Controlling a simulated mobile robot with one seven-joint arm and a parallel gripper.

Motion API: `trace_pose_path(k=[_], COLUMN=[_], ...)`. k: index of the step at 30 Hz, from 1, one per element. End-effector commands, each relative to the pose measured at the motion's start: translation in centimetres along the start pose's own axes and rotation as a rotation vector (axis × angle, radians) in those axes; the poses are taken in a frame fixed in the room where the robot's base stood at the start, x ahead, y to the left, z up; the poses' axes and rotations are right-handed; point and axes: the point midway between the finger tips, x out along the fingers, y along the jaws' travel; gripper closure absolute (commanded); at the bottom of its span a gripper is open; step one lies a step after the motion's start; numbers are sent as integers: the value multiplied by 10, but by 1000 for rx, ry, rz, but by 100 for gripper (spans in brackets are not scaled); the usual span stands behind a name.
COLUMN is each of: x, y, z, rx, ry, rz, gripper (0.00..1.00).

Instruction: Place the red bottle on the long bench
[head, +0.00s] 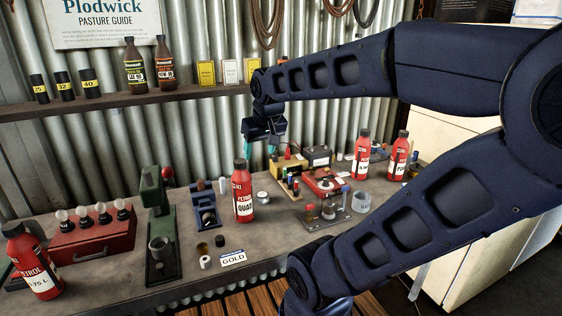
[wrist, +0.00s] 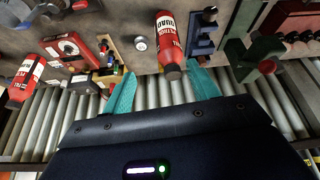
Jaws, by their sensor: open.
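A red bottle (head: 243,199) with a black cap and a white "PETROL QUAD" label stands upright on the middle of the long grey bench (head: 105,268). Other similar red bottles stand at the bench's front left (head: 32,262) and towards its right end, where there are a pair (head: 361,158) (head: 400,158). My gripper (head: 260,150) is open and empty, above and behind the middle bottle near the corrugated wall. In the wrist view this bottle (wrist: 168,38) appears between the spread teal fingers (wrist: 165,78), beyond their tips.
A dark green press (head: 160,235), a red box with bulbs (head: 92,238) and a blue vice (head: 206,212) stand left of the middle bottle. A red stove-like device (head: 322,183) and small tools crowd its right. A shelf (head: 130,103) hangs above.

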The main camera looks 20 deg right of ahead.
Motion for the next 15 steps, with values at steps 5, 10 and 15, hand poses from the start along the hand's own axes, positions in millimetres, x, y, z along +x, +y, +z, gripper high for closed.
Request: trace_pose_path(k=[5, 10, 15], x=[-2, -1, -1], y=[26, 34, 35], z=[42, 60, 62], rx=[81, 111, 114], ry=[-13, -22, -23], rz=[25, 33, 34], gripper=[41, 41, 41])
